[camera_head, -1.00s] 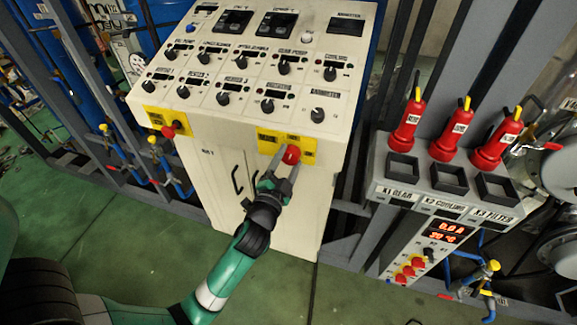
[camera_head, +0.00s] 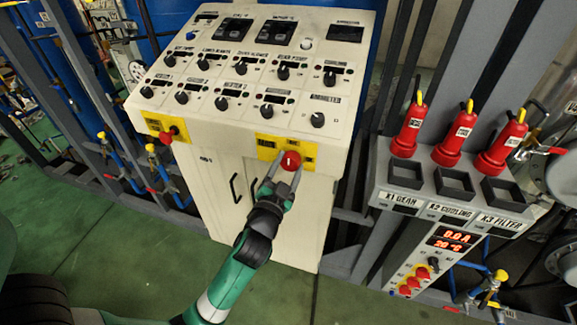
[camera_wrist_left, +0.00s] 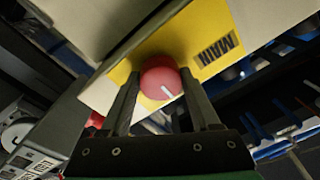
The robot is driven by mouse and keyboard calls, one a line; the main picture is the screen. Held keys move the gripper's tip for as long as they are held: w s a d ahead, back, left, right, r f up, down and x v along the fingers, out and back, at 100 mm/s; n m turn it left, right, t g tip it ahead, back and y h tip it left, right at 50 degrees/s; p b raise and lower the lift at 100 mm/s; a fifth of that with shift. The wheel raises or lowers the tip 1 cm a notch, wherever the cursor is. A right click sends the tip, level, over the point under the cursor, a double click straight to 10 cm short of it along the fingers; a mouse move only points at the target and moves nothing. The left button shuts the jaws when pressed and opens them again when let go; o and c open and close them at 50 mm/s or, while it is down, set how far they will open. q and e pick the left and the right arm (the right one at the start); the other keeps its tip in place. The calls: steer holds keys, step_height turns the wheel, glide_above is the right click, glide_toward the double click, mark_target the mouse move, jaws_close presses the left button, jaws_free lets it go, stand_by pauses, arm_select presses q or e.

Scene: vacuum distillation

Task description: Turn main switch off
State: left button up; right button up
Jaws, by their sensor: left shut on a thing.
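The main switch is a red round knob (camera_head: 290,160) with a white line, on a yellow plate (camera_head: 309,154) at the front right of the white control cabinet. In the left wrist view the knob (camera_wrist_left: 160,82) sits between the two fingers, in front of the yellow plate marked MAIN (camera_wrist_left: 214,52). My left gripper (camera_head: 282,178) reaches up from below and is shut on the knob, one finger on each side. The wrist view also shows the gripper (camera_wrist_left: 162,98). My right gripper is not in view.
The cabinet's sloped panel (camera_head: 215,140) carries several black knobs above the switch. A smaller red knob (camera_head: 169,135) on another yellow plate is at the left. Green floor is open in front.

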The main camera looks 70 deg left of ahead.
arm_select(q)
steer(key=o, duration=1.4)
steer(key=shift+c, duration=0.2)
steer(key=v, duration=1.1)
steer(key=shift+s+d, duration=0.15)
steer(key=shift+s, duration=0.1)
